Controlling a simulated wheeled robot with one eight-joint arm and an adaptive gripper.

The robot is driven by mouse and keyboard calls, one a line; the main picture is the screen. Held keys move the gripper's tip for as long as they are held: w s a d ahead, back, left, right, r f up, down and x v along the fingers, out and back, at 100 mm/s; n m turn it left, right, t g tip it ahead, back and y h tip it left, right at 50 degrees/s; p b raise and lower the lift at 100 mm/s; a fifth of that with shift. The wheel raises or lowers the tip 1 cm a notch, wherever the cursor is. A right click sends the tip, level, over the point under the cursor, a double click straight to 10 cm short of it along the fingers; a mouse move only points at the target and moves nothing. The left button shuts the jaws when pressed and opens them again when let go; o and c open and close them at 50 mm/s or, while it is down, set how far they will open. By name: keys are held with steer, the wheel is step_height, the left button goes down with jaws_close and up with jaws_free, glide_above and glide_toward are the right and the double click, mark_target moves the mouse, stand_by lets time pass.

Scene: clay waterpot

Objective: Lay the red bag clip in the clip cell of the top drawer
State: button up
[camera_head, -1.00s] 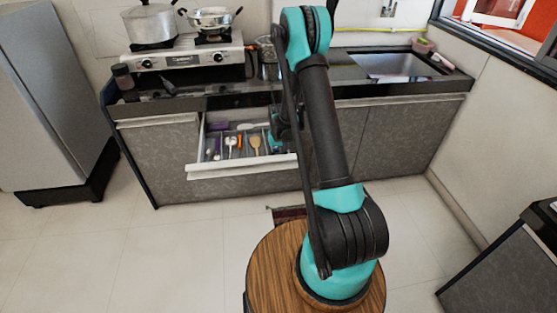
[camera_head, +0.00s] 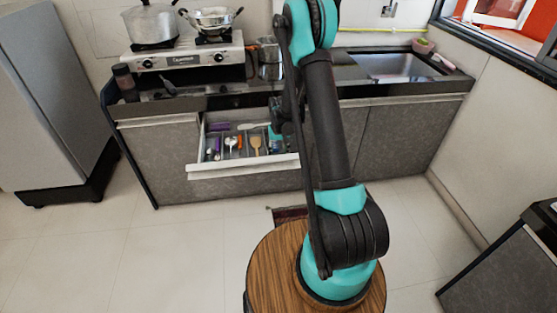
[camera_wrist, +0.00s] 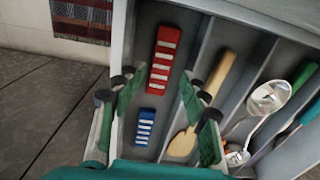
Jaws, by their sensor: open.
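The red bag clip (camera_wrist: 163,60), with pale stripes, lies flat in the leftmost cell of the open drawer in the wrist view. A blue striped clip (camera_wrist: 146,127) lies in the same cell, nearer to me. My gripper (camera_wrist: 159,84) is open and empty above this cell, its fingers spread to either side of the clips. The red clip shows between and beyond the fingertips, clear of them in the picture. In the head view, the open top drawer (camera_head: 240,171) is partly hidden by my arm, and I cannot make out the red clip.
A wooden spoon (camera_wrist: 219,80) lies in the adjoining cell, and metal spoons (camera_wrist: 268,99) lie farther right. Dividers separate the cells. The counter above holds a stove (camera_head: 185,58) and a sink (camera_head: 395,66). A dark red woven mat (camera_wrist: 82,18) lies beyond the drawer's left wall.

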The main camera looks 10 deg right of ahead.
step_height(320, 180, up, 9)
stand_by(0.3)
stand_by(0.5)
steer(key=s+d+r+t, duration=0.1)
steer(key=s+r, duration=0.4)
steer(key=s, duration=0.2)
steer(key=s+d+r+t, duration=0.1)
steer(key=s+d+r, duration=0.1)
steer(key=s+r, duration=0.4)
steer(key=s+d+f+t, duration=0.1)
steer(key=s+t, duration=0.1)
steer(key=s, duration=1.5)
steer(key=shift+s+d+f, duration=0.15)
steer(key=shift+d+f, duration=0.05)
steer(key=shift+d, duration=0.1)
